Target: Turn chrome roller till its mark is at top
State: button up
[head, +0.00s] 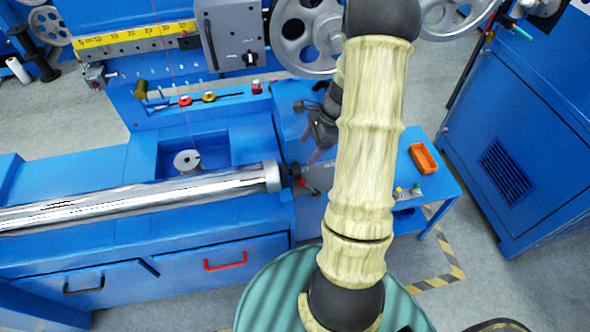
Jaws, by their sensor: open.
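The chrome roller (130,200) lies nearly level across the blue machine, from the left edge to the middle of the head view. Its right end has a grey collar (271,176) and a dark shaft end (292,172). I cannot make out a mark on the roller among its bright and dark reflections. My gripper (317,128) is a dark shape above and to the right of the roller's right end, apart from it. It is open, and my arm partly hides it. I see nothing held in it.
A grey box (230,35) and spoked pulleys (304,35) stand behind the roller. A round weight (187,161) sits in the recess behind it. An orange tray (423,158) rests on the blue side table at right. A blue cabinet (530,130) stands farther right.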

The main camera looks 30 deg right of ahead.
aim_at(298, 166)
jog(key=x, duration=1.1)
jog(key=shift+f, duration=0.2)
jog(key=c, duration=1)
